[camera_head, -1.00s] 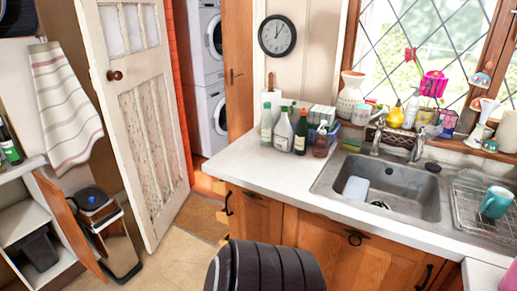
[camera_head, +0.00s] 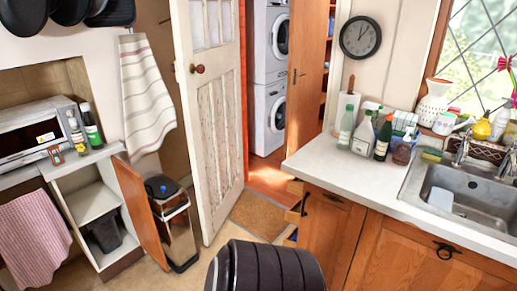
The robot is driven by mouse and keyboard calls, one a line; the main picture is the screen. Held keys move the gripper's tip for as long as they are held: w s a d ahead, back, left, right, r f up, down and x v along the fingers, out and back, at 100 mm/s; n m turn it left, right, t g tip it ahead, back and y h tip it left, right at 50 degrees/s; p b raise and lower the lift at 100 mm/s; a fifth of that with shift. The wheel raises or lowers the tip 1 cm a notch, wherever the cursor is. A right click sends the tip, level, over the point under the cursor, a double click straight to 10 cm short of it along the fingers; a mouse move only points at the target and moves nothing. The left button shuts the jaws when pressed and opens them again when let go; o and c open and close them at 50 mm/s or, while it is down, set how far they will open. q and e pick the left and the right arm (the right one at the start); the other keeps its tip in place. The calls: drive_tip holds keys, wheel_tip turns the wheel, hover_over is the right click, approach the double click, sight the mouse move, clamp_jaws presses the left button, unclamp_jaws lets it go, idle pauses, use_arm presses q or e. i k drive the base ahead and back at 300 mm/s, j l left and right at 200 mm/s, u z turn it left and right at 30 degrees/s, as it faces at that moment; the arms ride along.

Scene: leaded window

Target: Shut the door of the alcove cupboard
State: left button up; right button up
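The alcove cupboard (camera_head: 92,203) is at the left, a white low unit with a shelf inside. Its wooden door (camera_head: 143,208) is hinged at the cupboard's right side and stands open, swung outward into the room. A dark bin sits in the lower compartment. Neither of my grippers is in view, so I see nothing touching the door.
A bin (camera_head: 178,225) stands on the floor right beside the open door. The panelled white door (camera_head: 218,110) stands open behind it. A microwave (camera_head: 35,135) and bottles stand above the cupboard. Drawers (camera_head: 295,205) jut out under the sink counter. Floor before the cupboard looks clear.

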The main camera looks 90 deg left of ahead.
sight(131, 184)
drive_tip(key=u, duration=4.3)
drive_tip(key=i+l+u, duration=0.15)
drive_tip(key=l, duration=0.2)
drive_tip(key=i+l+u, duration=0.1)
drive_tip(key=i+l, duration=0.15)
drive_tip(key=i+l+u, duration=0.15)
drive_tip(key=l, duration=0.3)
drive_tip(key=i+l+u, duration=0.1)
drive_tip(key=l, duration=0.25)
drive_tip(key=i+l+u, duration=0.15)
drive_tip(key=l, duration=0.25)
drive_tip(key=i+l+u, duration=0.1)
drive_tip(key=l, duration=0.3)
drive_tip(key=i+l, duration=0.1)
drive_tip(key=l, duration=0.25)
drive_tip(key=i+l, duration=0.15)
drive_tip(key=l, duration=0.2)
drive_tip(key=i+l, duration=0.1)
drive_tip(key=l, duration=0.25)
